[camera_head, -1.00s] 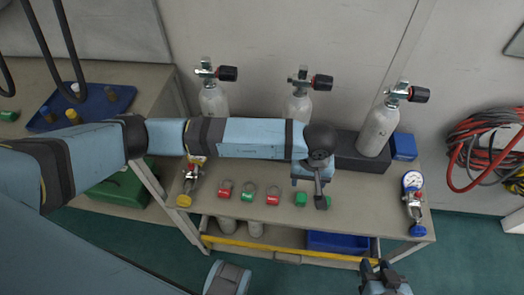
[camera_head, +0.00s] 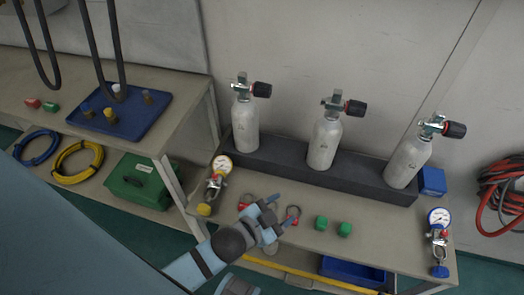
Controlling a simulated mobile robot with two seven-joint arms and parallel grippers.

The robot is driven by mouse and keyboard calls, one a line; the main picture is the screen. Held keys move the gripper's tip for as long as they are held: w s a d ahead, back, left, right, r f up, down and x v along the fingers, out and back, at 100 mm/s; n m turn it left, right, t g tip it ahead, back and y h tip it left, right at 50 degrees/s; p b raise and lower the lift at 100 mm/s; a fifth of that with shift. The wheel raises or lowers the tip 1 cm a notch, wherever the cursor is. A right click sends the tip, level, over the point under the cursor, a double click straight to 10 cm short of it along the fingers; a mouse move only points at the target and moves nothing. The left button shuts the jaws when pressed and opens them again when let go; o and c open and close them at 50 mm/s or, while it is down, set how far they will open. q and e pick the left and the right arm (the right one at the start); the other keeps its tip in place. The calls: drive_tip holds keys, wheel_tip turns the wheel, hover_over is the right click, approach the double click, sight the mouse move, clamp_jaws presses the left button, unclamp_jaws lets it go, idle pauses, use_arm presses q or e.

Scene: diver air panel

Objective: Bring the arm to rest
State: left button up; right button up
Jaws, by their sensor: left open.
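My left arm comes in from the lower left. Its gripper (camera_head: 280,212) is open over the front of the bench, with its two fingers apart and nothing seen between them. It is above a row of small ringed tags and partly covers them. A red tag (camera_head: 245,200) shows left of the fingers, and another red tag (camera_head: 292,213) shows right beside them. Two green pieces (camera_head: 321,222) lie farther right, clear of the gripper. My right gripper is not in view.
Three grey cylinders (camera_head: 324,145) stand in a dark rack (camera_head: 285,160) at the back. Gauges stand at the left (camera_head: 216,180) and right (camera_head: 438,240) of the bench. A blue tray (camera_head: 140,118) is on the left table, with hoses hanging above it.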

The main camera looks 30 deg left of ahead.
use_arm(q)
drive_tip(key=s+a+f+n+g+y, duration=0.1)
drive_tip(key=s+a+f+n+g, duration=0.2)
drive_tip(key=s+a+f+n, duration=0.1)
drive_tip(key=shift+s+f+n, duration=0.7)
drive_tip(key=shift+s+f, duration=0.2)
drive_tip(key=shift+s, duration=0.15)
